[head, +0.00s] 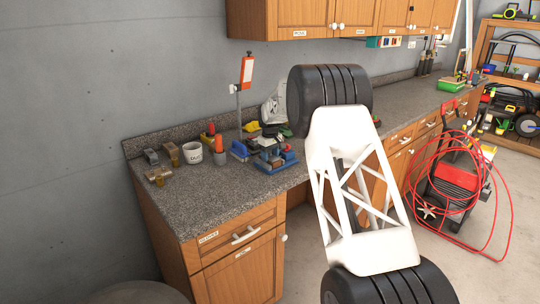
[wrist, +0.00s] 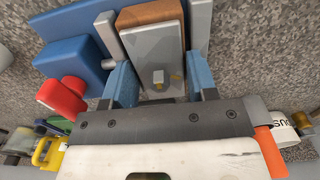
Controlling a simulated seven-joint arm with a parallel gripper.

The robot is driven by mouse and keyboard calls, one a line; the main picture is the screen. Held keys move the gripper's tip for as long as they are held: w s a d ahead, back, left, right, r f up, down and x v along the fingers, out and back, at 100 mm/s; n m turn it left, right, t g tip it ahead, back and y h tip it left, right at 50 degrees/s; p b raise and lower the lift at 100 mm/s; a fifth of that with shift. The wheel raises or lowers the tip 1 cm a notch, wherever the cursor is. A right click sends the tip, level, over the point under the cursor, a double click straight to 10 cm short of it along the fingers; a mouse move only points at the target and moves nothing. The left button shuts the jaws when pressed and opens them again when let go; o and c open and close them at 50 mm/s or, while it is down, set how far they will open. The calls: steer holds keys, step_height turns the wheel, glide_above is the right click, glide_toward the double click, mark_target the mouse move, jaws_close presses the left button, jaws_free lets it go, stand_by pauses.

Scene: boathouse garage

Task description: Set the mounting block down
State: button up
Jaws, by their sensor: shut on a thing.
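The mounting block (wrist: 150,48), grey on top with a brown far edge and a small peg, lies between the blue fingers of my gripper (wrist: 161,78) in the wrist view. My gripper is shut on it. Grey upright bars stand on either side of the block, beside a blue body (wrist: 65,42) with a red knob (wrist: 62,97); it looks like a vise. In the head view my gripper (head: 266,143) is low over the counter at a blue fixture (head: 275,163). The block is hard to make out there, and whether its underside touches anything is hidden.
The speckled counter (head: 215,193) is bare at the front left. A white mug (head: 192,160), an orange-handled tool (head: 220,152) and small metal parts (head: 158,175) stand left of my gripper. A lamp-like post (head: 246,75) rises behind. Wall cabinets (head: 300,14) hang above.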

steer(key=o, duration=1.2)
steer(key=shift+c, duration=0.2)
steer(key=shift+r, duration=3.9)
jaws_close()
